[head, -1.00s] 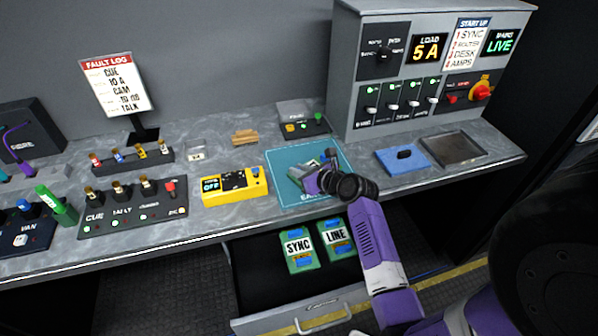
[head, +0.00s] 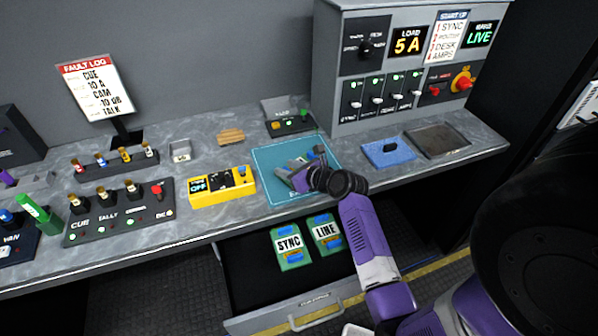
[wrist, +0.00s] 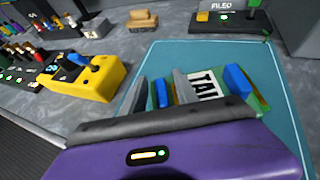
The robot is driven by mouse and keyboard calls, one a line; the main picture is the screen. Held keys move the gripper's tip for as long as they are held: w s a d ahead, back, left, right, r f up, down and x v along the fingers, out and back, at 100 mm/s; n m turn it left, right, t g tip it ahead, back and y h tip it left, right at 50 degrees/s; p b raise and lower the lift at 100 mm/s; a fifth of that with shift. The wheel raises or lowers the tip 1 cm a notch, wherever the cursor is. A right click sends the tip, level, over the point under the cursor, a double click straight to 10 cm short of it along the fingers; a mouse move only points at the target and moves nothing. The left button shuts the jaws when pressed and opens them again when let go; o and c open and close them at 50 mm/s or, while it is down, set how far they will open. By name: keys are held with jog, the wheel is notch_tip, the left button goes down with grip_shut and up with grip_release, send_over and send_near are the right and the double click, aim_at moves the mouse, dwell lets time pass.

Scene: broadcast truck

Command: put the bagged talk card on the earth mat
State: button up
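The talk card (wrist: 205,86), green with a white label reading "TAL" and blue blocks, is over the teal earth mat (wrist: 275,62) and appears to rest on it. In the head view the card (head: 296,166) is partly hidden by my gripper (head: 304,178), above the mat (head: 266,164). In the wrist view my gripper (wrist: 163,90) has its two grey fingers either side of one blue block, with a gap showing, so it looks open around it. The lower part of the card is hidden by my gripper body. A bag is not clearly distinguishable.
A yellow tester (head: 222,187) stands just left of the mat, and a blue pad (head: 386,154) and a grey tray (head: 462,144) lie to the right. An open drawer (head: 240,290) below holds the SYNC card (head: 288,245) and LINE card (head: 327,232).

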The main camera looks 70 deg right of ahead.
jog(key=v, duration=1.1)
jog(key=s+a+f+n, duration=0.2)
jog(key=a+n, duration=0.8)
jog(key=s+a+f+n, duration=0.1)
jog(key=s+a+n, duration=0.1)
jog(key=a+n, duration=0.7)
jog(key=s+a+r+n+t+y, duration=0.1)
jog(key=s+a+r+n+y, duration=0.2)
jog(key=a+n, duration=0.5)
jog(key=s+a+r+n+t+y, duration=0.2)
jog(key=s+a+r+n, duration=0.4)
jog(key=n, duration=0.8)
jog(key=a+r, duration=0.1)
jog(key=a, duration=0.1)
jog(key=shift+a+r+y, duration=0.35)
jog(key=shift+r+y, duration=0.05)
